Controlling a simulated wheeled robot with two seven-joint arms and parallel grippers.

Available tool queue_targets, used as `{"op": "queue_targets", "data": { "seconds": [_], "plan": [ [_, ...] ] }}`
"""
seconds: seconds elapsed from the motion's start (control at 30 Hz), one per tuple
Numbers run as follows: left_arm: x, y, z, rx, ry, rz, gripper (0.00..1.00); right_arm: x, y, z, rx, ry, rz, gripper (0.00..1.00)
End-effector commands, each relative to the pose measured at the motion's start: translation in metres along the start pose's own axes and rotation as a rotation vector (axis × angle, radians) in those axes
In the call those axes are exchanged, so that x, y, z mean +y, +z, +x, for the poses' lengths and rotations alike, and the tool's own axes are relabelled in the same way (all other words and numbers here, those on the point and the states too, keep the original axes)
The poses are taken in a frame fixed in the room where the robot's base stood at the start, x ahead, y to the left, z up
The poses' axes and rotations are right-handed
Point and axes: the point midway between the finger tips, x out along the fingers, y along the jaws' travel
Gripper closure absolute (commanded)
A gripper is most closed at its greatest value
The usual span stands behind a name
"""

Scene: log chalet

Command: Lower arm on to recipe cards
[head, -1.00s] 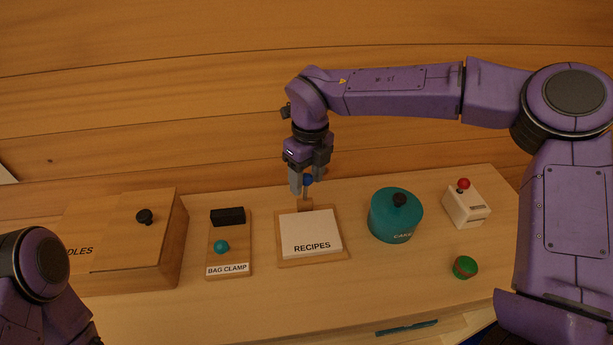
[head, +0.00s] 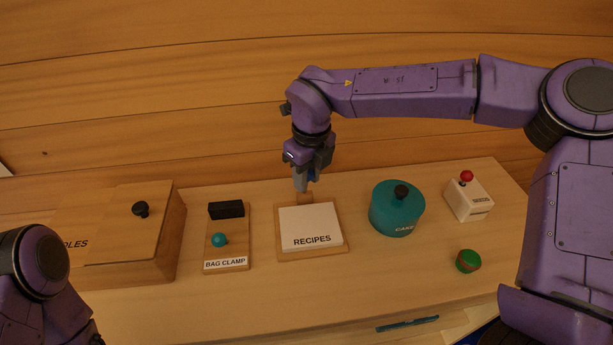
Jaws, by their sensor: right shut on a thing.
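The white recipe cards (head: 310,222), labelled RECIPES, lie on a wooden board (head: 284,254) in the middle of the counter. A small wooden block (head: 305,198) stands at the board's back edge. Just above it is the arm's blue knob (head: 314,174), mostly hidden by my right gripper (head: 304,184). My right gripper points down behind the cards and is shut on the blue knob. The rest of the arm is hidden or too small to make out. Of my left arm only a link shows at lower left; its gripper is out of view.
A wooden box (head: 150,240) with a black knob and the bag clamp board (head: 240,235) stand left of the cards. A teal cake tin (head: 390,215), a white box with a red ball (head: 468,205) and a green-and-red round object (head: 468,261) are to the right. A log wall rises behind.

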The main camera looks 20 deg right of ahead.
Motion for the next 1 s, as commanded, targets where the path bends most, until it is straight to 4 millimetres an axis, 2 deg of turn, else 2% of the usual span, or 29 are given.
{"op": "queue_targets", "data": {
  "seconds": [0.03,0.5,0.7,1.0],
  "plan": [
    [0.001,0.006,0.014,0.000,0.000,0.000,0.44,0.002,-0.003,0.008,-0.031,-0.017,-0.006,1.00],
    [0.007,0.034,0.083,0.000,0.000,0.000,0.44,0.017,-0.027,0.025,-0.309,-0.211,-0.023,1.00],
    [0.009,0.041,0.100,0.000,0.000,0.000,0.44,0.021,-0.032,0.028,-0.386,-0.266,-0.027,1.00],
    [0.010,0.045,0.108,0.000,0.000,0.000,0.44,0.023,-0.035,0.028,-0.433,-0.299,-0.030,1.00]
  ]
}}
